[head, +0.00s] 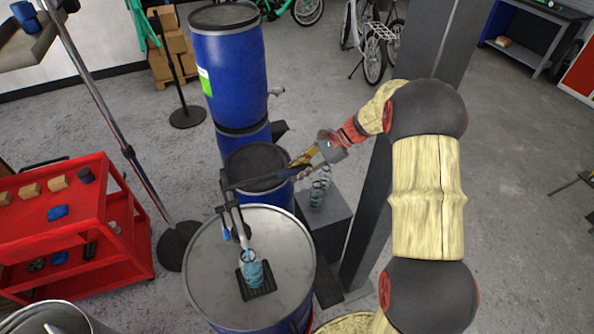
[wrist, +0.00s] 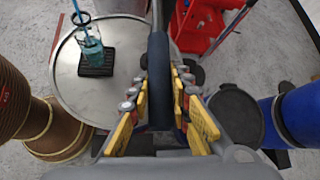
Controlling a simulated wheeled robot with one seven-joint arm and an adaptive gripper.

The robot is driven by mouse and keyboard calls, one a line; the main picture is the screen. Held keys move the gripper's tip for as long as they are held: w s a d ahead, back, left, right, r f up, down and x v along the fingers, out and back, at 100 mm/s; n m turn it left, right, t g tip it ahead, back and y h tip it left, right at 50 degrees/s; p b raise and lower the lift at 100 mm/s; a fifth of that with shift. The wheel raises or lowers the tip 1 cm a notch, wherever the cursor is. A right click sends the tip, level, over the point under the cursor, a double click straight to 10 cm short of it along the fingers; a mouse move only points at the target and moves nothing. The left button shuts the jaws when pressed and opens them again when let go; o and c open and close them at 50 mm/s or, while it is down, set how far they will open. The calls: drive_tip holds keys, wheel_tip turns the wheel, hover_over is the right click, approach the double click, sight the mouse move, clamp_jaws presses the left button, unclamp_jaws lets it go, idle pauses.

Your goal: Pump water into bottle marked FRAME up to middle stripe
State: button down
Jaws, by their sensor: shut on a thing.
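My gripper (head: 298,167) is shut on the dark pump handle (head: 258,180), a long bar above the drum. In the wrist view the handle (wrist: 158,65) runs between the yellow-padded fingers (wrist: 160,105). The pump stands on the grey lid of a blue drum (head: 210,265). A clear bluish bottle (head: 256,274) stands on a black mat (head: 262,292) on that lid, below the pump's outlet. The bottle also shows in the wrist view (wrist: 93,54), with a blue tube at its mouth. Its marking, stripes and water level are too small to tell.
More clear bottles (head: 320,187) stand on a grey box (head: 328,215) behind the drum. Stacked blue barrels (head: 232,75) stand at the back. A red cart (head: 75,235) with small items is at left. A dark post (head: 425,50) rises behind my arm.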

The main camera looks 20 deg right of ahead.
drive_tip(key=shift+s+f, duration=0.1)
drive_tip(key=shift+f, duration=0.15)
drive_tip(key=c, duration=2)
unclamp_jaws()
drive_tip(key=o, duration=0.4)
drive_tip(key=shift+r, duration=0.1)
wheel_tip(320, 180, up, 10)
drive_tip(key=shift+f, duration=0.1)
